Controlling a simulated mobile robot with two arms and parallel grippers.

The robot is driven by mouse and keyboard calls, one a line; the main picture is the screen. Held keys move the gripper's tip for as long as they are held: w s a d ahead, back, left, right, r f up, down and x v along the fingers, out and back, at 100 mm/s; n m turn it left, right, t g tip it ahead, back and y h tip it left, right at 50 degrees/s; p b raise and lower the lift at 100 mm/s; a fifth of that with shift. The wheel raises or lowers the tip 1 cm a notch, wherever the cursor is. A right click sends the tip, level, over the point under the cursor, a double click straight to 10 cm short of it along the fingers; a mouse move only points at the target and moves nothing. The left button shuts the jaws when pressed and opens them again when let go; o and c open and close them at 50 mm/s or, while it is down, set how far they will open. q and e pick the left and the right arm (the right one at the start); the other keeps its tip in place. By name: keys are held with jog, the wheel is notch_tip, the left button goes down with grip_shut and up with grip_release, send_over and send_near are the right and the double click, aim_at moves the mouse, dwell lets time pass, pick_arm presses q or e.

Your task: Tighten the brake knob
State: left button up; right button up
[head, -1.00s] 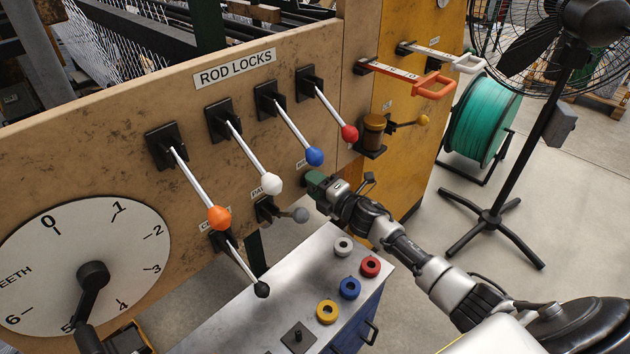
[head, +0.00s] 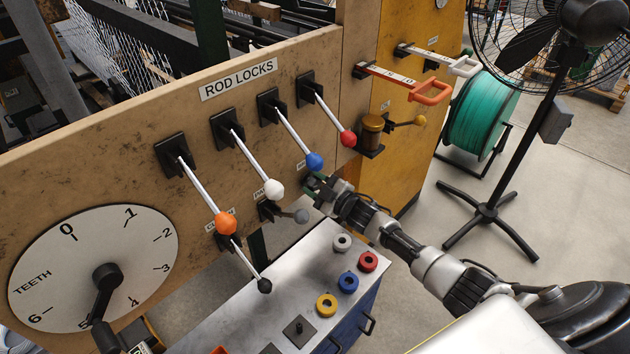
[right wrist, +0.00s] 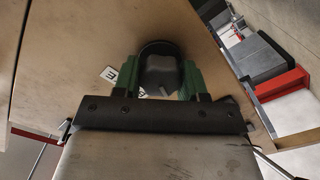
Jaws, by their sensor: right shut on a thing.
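The brake knob (right wrist: 160,66) is a dark, rounded knob on the tan panel, seen in the right wrist view between two green fingers. My right gripper (right wrist: 161,78) is shut on it, one finger on each side. In the head view my right gripper (head: 317,184) reaches the panel below the blue-tipped lever, and its fingers and wrist hide the knob there. A small white label (right wrist: 108,73), partly covered, sits beside the knob. My left gripper is not in view.
A grey-balled lever (head: 301,216) is just below left. A button console (head: 262,318) stands below; a fan stand (head: 489,214) is at right.

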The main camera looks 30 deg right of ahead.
jog(key=m, duration=0.3)
jog(key=shift+d+m+p, duration=0.1)
jog(key=shift+m+p, duration=0.2)
jog(key=shift+p, duration=0.05)
jog(key=shift+m, duration=1.8)
jog(key=shift+f, duration=0.1)
jog(key=o, duration=0.9)
jog(key=v, duration=1.1)
